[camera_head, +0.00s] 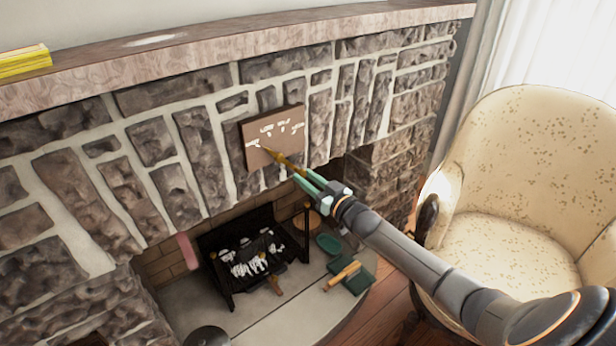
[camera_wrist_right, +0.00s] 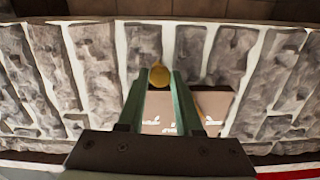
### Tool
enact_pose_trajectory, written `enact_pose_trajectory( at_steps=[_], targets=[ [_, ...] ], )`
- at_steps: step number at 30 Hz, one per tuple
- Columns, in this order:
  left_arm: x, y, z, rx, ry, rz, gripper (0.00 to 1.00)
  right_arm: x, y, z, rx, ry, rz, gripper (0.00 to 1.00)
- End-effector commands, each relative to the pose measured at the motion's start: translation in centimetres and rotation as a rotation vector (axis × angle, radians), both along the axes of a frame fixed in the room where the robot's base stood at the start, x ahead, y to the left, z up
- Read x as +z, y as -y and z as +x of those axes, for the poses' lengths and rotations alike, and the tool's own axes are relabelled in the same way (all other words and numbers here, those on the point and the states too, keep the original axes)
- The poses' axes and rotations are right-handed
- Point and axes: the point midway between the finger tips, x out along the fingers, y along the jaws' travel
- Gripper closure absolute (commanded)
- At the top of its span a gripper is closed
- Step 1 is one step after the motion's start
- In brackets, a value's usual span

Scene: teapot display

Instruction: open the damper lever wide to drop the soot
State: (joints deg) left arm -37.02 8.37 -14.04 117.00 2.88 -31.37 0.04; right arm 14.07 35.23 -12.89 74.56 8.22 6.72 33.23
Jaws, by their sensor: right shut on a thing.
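The damper lever (camera_head: 277,156) is a thin brass-coloured rod in front of a brown plate (camera_head: 286,143) with white markings on the stone fireplace front. My right gripper (camera_head: 299,175) has green fingers and reaches up to the lever from the lower right. In the right wrist view the lever's rounded brass end (camera_wrist_right: 158,76) shows between the fingertips of the right gripper (camera_wrist_right: 159,84), which is shut on it. The fingers hide part of the lever. My left gripper is not in view.
A black grate (camera_head: 219,286) with whitish pieces stands in the firebox below. A green dish (camera_head: 328,243) and a green box-like thing (camera_head: 358,283) lie on the hearth. A cream armchair (camera_head: 515,180) stands at right. The stone mantel (camera_head: 250,45) overhangs the plate; yellow books (camera_head: 25,62) lie on it.

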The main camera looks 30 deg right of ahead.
Motion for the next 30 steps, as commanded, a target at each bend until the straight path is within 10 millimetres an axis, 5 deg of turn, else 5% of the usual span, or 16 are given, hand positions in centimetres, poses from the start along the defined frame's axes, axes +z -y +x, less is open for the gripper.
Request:
enact_pose_trajectory(
  at_steps=[30],
  targets=[
    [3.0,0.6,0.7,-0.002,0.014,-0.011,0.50,-1.4,-6.0,-0.5,0.001,-0.071,0.915,1.00]
  ],
)
